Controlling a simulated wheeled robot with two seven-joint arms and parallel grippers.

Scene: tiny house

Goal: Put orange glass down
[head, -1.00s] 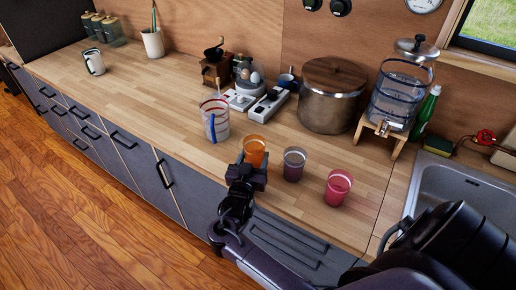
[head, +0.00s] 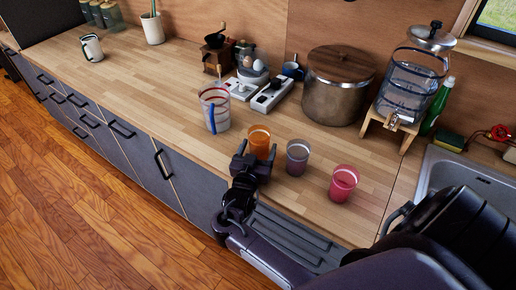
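The orange glass (head: 259,139) stands upright on the wooden counter, near its front edge, as far as I can see. The base of the orange glass is partly hidden by the gripper.
A purple-grey glass (head: 298,158) stands just right of the orange one, and a pink glass (head: 343,184) further right. A striped clear glass jar (head: 215,110) is behind left. A large pot (head: 337,95) and a water dispenser (head: 408,88) stand behind.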

